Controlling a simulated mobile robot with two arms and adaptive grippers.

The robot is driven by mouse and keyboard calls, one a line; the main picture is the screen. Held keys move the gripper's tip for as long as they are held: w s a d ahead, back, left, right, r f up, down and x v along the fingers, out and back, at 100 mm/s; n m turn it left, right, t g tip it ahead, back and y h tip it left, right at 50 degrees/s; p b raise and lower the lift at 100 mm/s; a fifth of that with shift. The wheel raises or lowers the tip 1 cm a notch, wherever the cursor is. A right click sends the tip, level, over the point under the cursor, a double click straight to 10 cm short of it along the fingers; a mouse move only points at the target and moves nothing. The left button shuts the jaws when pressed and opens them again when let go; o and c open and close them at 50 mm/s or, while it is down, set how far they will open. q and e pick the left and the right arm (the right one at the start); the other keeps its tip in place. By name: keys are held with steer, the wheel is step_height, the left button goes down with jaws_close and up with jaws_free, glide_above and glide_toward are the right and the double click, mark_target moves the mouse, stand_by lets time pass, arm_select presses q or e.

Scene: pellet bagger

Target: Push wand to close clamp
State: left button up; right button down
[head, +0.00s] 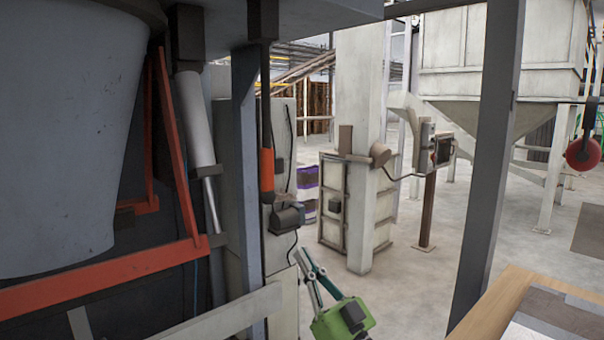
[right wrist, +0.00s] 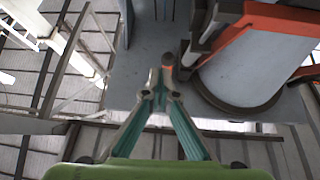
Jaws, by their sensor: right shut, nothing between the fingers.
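The wand (head: 266,172), a dark rod with an orange lower sleeve, hangs upright from the overhead frame in the head view. In the right wrist view a small orange end with a dark tip, likely the wand (right wrist: 168,60), shows just beyond my fingertips. My right gripper (head: 303,262), with a green body, is shut and empty, below and slightly right of the wand. Its fingers also show converging in the right wrist view (right wrist: 161,85). I cannot tell whether they touch the wand. The orange clamp frame (head: 100,275) surrounds the grey spout at left. My left gripper is out of view.
The grey spout (head: 60,130) fills the left. A blue-grey post (head: 247,180) stands just left of the wand, and another grey post (head: 490,160) to the right. A wooden table edge (head: 510,295) is at lower right. Open floor lies beyond.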

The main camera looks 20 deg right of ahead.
mark_target(270, 164)
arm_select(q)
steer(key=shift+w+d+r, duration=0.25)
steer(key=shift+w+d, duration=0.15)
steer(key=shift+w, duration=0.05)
arm_select(e)
steer(key=s+r+n+t+y, duration=0.1)
steer(key=s+r, duration=0.3)
steer(key=r, duration=0.4)
steer(key=shift+d+r+n+y, duration=0.2)
steer(key=shift+n+y, duration=0.3)
steer(key=shift+y, duration=0.4)
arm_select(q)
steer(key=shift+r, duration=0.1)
